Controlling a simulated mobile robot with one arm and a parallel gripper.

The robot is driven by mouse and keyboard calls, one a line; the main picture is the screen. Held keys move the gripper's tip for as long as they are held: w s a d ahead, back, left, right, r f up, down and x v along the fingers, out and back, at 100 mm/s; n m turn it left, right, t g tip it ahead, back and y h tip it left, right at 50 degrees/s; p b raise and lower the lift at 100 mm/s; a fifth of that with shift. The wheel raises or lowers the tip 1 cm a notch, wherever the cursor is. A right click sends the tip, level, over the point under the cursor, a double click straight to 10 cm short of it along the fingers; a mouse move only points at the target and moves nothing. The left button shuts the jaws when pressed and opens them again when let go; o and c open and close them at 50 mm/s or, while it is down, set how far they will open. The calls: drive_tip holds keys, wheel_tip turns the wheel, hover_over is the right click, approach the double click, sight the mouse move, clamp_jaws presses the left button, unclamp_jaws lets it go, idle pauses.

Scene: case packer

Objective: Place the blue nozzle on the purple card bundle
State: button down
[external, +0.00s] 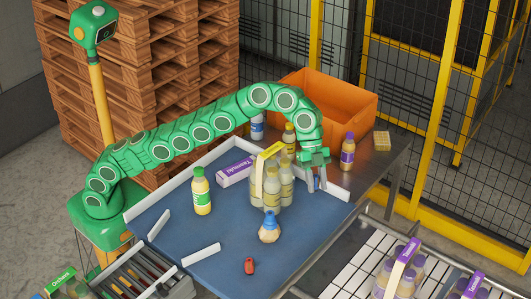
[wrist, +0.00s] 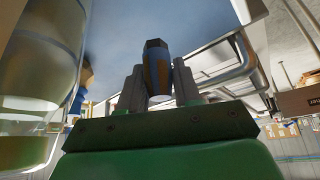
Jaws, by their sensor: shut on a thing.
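My gripper (external: 317,187) is low over the right side of the blue worktop. In the wrist view its two grey fingers (wrist: 157,88) are shut on the blue nozzle (wrist: 157,65), a small dark blue piece with a brownish band. In the external view the nozzle (external: 317,183) shows only as a bit of blue between the fingers. A bundle of bottles with a purple-and-white card (external: 401,262) stands on the conveyor at lower right, apart from my gripper. A purple-and-white carton or card (external: 236,171) lies on the worktop, left of my gripper.
A yellow-card bottle bundle (external: 270,185) stands close left of my gripper. A yellow bottle (external: 202,192), a blue-topped jar (external: 269,229) and a red piece (external: 249,266) stand on the worktop. Low white walls (external: 200,252) edge it. An orange bin (external: 340,100) is behind.

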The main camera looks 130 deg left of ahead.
drive_tip(key=shift+s+a+r, duration=0.1)
drive_tip(key=shift+s+a, duration=0.05)
drive_tip(key=shift+s, duration=0.05)
drive_tip(key=shift+s+a, duration=0.1)
drive_tip(key=s+a, duration=0.3)
drive_tip(key=s, duration=0.2)
drive_tip(key=s+a, duration=0.3)
drive_tip(key=s, duration=0.1)
drive_tip(key=s+a, duration=0.3)
drive_tip(key=s, duration=0.2)
drive_tip(key=shift+s+r, duration=0.25)
drive_tip(key=shift+s, duration=0.1)
drive_tip(key=s+d+r+n+y, duration=0.1)
drive_tip(key=s+d+r+n, duration=0.1)
drive_tip(key=s+d+r, duration=0.4)
drive_tip(key=n+t+y, duration=0.1)
drive_tip(key=n+y, duration=0.1)
drive_tip(key=n, duration=0.1)
hover_over(241, 168)
drive_tip(key=f, duration=0.2)
drive_tip(key=shift+s+f, duration=0.1)
drive_tip(key=shift+f, duration=3.55)
drive_tip(key=shift+f, duration=0.1)
drive_tip(key=c, duration=0.8)
unclamp_jaws()
